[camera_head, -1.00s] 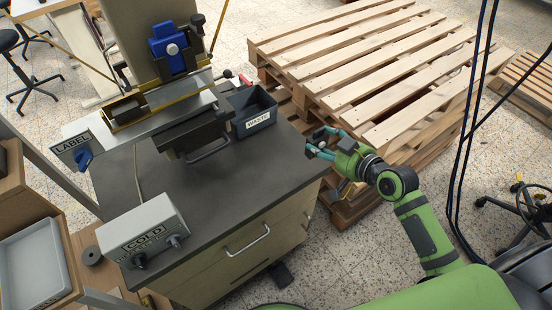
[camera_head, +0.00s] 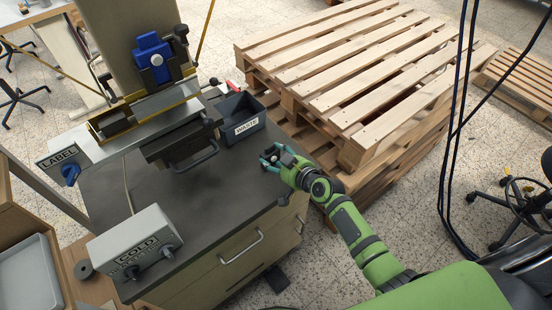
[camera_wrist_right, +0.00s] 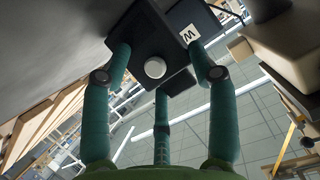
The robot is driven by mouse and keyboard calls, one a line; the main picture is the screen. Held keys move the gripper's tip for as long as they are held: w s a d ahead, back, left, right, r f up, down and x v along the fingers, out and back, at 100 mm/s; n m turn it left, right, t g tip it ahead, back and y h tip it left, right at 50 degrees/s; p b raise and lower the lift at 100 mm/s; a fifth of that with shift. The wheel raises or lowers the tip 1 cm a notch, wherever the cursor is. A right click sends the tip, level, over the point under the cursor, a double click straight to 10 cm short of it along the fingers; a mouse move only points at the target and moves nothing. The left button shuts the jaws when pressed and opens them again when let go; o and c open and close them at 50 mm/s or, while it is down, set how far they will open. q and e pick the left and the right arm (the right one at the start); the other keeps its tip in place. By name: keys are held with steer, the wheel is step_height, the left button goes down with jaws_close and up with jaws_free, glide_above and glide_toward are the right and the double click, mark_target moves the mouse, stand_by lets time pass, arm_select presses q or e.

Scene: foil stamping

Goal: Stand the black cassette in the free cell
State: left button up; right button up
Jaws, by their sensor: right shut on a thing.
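In the right wrist view, a black cassette (camera_wrist_right: 140,45) with a pale round knob sits between the teal fingers of my right gripper (camera_wrist_right: 158,75), which is shut on it. In the head view my right gripper (camera_head: 275,160) is at the right edge of the dark worktop, just below the waste bin. The cassette is barely visible there, mostly hidden by the fingers. I cannot make out the free cell in either view. My left gripper is not in view.
A dark waste bin (camera_head: 241,119) stands at the worktop's far right corner; its label also shows in the wrist view (camera_wrist_right: 190,34). The stamping press (camera_head: 150,110) and the COLD box (camera_head: 135,246) stand on the worktop (camera_head: 200,205). Wooden pallets (camera_head: 360,80) are stacked behind at right.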

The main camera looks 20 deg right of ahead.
steer(key=o, duration=1.2)
steer(key=shift+r, duration=0.2)
steer(key=v, duration=1.2)
steer(key=shift+f, duration=0.15)
